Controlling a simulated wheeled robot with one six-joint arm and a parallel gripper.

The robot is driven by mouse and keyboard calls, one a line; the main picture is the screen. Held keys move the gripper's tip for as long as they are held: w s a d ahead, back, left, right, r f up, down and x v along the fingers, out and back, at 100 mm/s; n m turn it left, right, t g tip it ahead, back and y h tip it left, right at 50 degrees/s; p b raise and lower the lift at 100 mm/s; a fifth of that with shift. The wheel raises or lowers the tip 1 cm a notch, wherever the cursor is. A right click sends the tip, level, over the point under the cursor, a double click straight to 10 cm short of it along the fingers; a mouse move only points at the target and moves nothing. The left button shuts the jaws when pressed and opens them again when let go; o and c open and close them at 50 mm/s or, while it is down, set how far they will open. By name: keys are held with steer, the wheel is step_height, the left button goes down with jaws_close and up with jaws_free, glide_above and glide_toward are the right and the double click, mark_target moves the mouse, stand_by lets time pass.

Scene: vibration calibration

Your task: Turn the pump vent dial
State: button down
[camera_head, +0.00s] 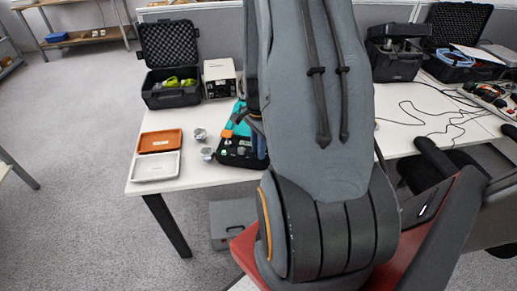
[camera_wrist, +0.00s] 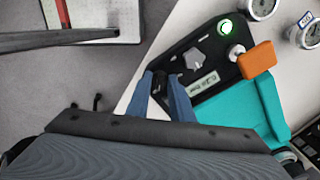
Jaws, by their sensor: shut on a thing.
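The pump is a black panel (camera_wrist: 222,62) with a teal body (camera_wrist: 262,108); it lies on the white table, and in the head view its panel (camera_head: 232,158) is partly behind my arm. The panel carries a lit green button (camera_wrist: 225,27), a grey star-shaped knob (camera_wrist: 196,58) and a white label (camera_wrist: 202,84). My gripper (camera_wrist: 160,86) has its blue fingers at the panel's near corner, closed around a small black dial (camera_wrist: 160,82), which is mostly hidden between them. I cannot read the dial's angle.
An orange block-like part (camera_wrist: 257,60) sticks up beside the panel. Round gauges (camera_wrist: 262,8) stand close by. An orange tray (camera_head: 160,141) and a white tray (camera_head: 155,167) lie at the table's left edge. An open black case (camera_head: 170,75) and a beige box (camera_head: 219,78) stand behind.

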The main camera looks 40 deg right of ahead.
stand_by(0.3)
steer(key=c, duration=1.6)
jaws_free()
steer(key=shift+o, duration=0.2)
steer(key=shift+r+b, duration=0.75)
steer(key=shift+r, duration=3.2)
steer(key=s+a+r+n, duration=0.1)
steer(key=a+r+n, duration=0.2)
steer(key=a+n, duration=0.6)
steer(key=s+a+r+n+t, duration=0.1)
steer(key=a+r+n, duration=0.3)
steer(key=a+n, duration=0.6)
steer(key=s+a, duration=0.1)
steer(key=a, duration=0.4)
steer(key=shift+s+r+n, duration=0.15)
steer(key=shift+r+n, duration=0.15)
